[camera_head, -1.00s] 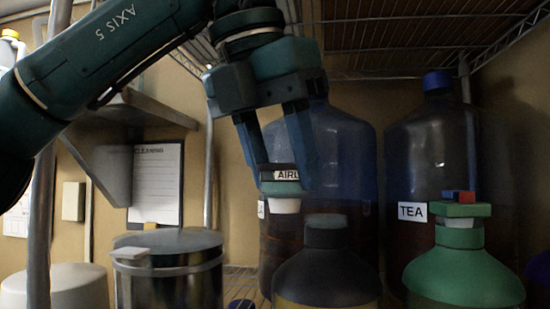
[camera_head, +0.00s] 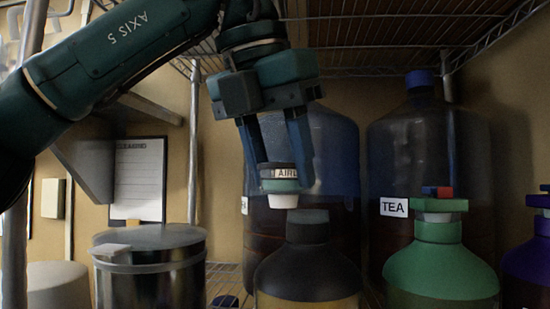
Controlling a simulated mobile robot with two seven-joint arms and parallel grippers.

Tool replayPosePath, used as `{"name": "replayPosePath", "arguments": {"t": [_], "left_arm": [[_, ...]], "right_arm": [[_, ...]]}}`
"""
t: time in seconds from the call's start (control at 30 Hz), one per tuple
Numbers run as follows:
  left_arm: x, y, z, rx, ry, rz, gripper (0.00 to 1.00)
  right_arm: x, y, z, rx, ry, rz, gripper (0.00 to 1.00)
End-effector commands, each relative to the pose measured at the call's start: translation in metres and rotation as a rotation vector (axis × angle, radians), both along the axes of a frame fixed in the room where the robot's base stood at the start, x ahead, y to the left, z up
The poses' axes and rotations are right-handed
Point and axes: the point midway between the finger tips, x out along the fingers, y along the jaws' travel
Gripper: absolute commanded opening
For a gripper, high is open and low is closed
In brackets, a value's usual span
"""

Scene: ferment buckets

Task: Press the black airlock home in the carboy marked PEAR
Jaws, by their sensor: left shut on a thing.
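My left gripper (camera_head: 280,172) is shut on an airlock (camera_head: 280,186) with a dark top, a teal band, a white lower plug and a label reading "AIRL", the rest cut off. It hangs upright above and slightly left of the neck of a dark carboy (camera_head: 306,262), apart from it in the picture. That carboy has a black, bare-looking neck and amber contents low down; no label shows on it. I cannot read PEAR anywhere. My right gripper is not in view.
A green carboy (camera_head: 440,265) with a green fitting stands to the right, and a purple one (camera_head: 528,270) at the edge. Large dark bottles stand behind, one labelled TEA (camera_head: 394,207). A metal pot (camera_head: 150,270) stands left. A wire shelf (camera_head: 400,35) is overhead.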

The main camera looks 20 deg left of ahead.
Motion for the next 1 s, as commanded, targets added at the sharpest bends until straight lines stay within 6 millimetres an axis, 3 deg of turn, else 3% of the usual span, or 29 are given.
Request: {"name": "replayPosePath", "arguments": {"t": [1.0], "left_arm": [[0.030, -0.007, -0.003, 0.000, 0.000, 0.000, 0.19]], "right_arm": [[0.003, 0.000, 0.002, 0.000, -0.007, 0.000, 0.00]]}}
